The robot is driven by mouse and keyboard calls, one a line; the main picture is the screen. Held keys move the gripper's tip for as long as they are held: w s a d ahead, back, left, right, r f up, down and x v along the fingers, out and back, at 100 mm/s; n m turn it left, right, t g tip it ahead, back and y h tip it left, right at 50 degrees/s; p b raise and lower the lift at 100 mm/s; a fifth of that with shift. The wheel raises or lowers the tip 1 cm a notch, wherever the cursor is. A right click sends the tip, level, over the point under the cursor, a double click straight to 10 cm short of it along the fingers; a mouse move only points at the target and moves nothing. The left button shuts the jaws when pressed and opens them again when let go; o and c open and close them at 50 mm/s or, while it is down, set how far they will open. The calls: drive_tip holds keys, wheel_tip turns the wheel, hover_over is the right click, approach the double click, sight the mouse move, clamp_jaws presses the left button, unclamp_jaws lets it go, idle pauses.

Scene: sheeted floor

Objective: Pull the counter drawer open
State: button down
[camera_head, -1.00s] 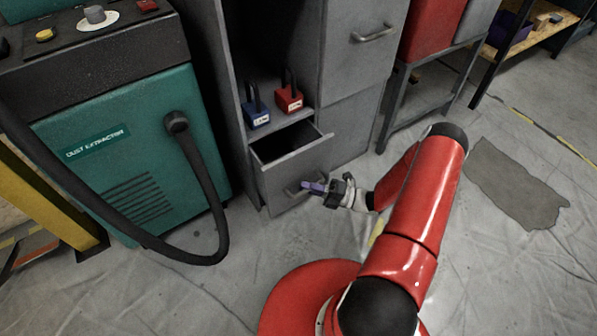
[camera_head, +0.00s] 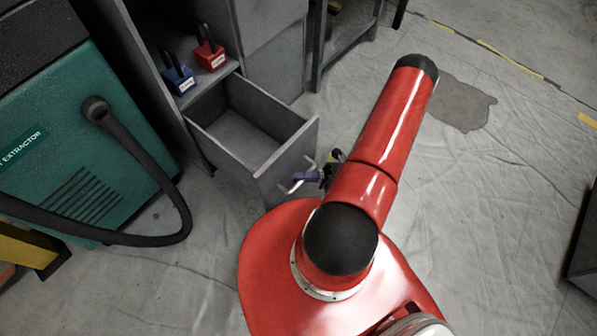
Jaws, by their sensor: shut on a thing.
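The counter drawer (camera_head: 285,165) is a grey box pulled well out of the grey cabinet, and its inside looks empty. Its front panel faces the lower right and carries a pale bar handle (camera_head: 289,188). My gripper (camera_head: 308,176), with purple fingers, is at the handle and shut on it. My red arm hides part of the wrist behind the gripper.
A blue padlock (camera_head: 179,78) and a red padlock (camera_head: 210,55) stand on the cabinet shelf (camera_head: 212,85) above the drawer. A teal dust extractor (camera_head: 75,140) with a black hose (camera_head: 160,170) stands at the left.

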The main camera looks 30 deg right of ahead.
drive_tip(key=c, duration=1.5)
unclamp_jaws()
drive_tip(key=shift+o, duration=0.2)
drive_tip(key=v, duration=0.8)
drive_tip(key=shift+b, duration=0.4)
